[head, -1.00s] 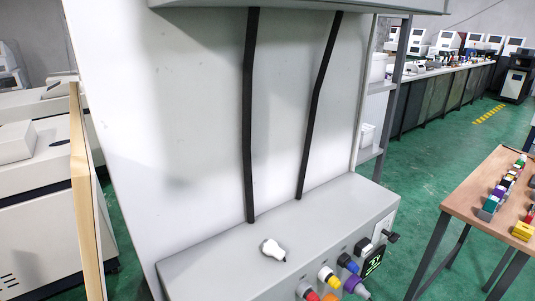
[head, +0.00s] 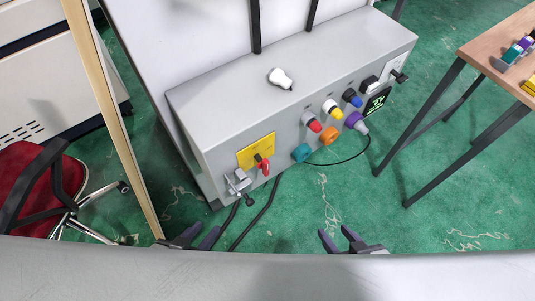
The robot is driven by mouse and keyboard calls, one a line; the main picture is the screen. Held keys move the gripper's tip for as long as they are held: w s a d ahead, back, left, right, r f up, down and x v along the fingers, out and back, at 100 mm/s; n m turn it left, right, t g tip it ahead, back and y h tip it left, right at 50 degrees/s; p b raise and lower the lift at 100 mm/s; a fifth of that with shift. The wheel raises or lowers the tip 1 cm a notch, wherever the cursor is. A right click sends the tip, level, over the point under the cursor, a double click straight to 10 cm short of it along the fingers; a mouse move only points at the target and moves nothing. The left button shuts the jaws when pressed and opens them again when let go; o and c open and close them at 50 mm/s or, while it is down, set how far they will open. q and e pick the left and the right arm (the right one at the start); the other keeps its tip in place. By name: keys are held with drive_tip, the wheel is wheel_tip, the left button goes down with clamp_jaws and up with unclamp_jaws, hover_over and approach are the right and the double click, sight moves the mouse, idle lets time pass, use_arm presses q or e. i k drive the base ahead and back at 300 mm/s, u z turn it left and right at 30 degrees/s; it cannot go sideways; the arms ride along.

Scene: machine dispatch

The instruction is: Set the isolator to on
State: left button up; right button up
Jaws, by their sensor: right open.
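The isolator is a red handle (head: 264,167) on a yellow plate (head: 247,156), at the left end of the front face of a grey control box. The handle points down and slightly right; I cannot read any markings on the plate. My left gripper (head: 203,237) shows at the bottom edge, below and left of the isolator, with its two dark fingers apart and nothing between them. My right gripper (head: 339,239) is at the bottom edge, to the right of and below the isolator, open and empty. Neither gripper touches the box.
The grey box (head: 215,102) carries red, yellow, blue, orange, teal and purple fittings, a small display (head: 378,103) and a white knob (head: 280,78) on top. A metal latch (head: 237,182) sits left below the isolator. A red chair (head: 45,185) and a wooden table (head: 497,45) flank it.

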sight(263, 164)
drive_tip(key=k, duration=1.05)
drive_tip(key=u, duration=0.15)
drive_tip(key=i, duration=0.55)
drive_tip(key=u, duration=0.4)
